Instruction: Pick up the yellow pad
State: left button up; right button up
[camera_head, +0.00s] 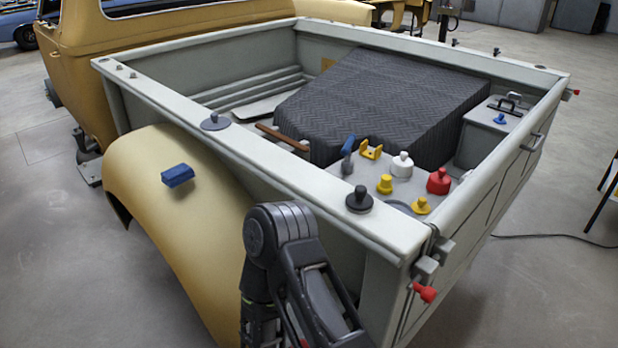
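Several small yellow things stand in the near right corner of the truck bed. One is a low yellow piece with two raised ends (371,150). Another is a yellow knob (385,184) beside a white one. A third is a yellow piece with a round base and a short stem (421,206). I cannot tell for sure which is the yellow pad. A dark jointed arm link of mine rises at the bottom middle, in front of the bed's side wall. Neither of my grippers shows.
A white knob (402,164) and a red knob (438,181) stand close among the yellow pieces. A blue-headed tool (347,152) is just left. The bed's rim (290,190) bears a black knob (359,199). A quilted dark cover (385,98) fills the bed's middle.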

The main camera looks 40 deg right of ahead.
aim_at(385, 187)
jog(key=k+l+u, duration=0.15)
jog(key=u, duration=0.3)
jog(key=k+l+u, duration=0.15)
jog(key=u, duration=0.25)
jog(key=k+l+u, duration=0.15)
jog(key=u, duration=0.3)
jog(key=k+u, duration=0.2)
jog(key=u, duration=0.2)
jog(key=k+l+u, duration=0.2)
jog(key=k, duration=0.25)
jog(key=k+u, duration=0.2)
jog(key=k, duration=0.25)
jog(key=k+l+z, duration=0.55)
jog(key=k+l, duration=0.2)
jog(key=k+l+z, duration=0.25)
jog(key=l, duration=0.35)
jog(key=k, duration=0.05)
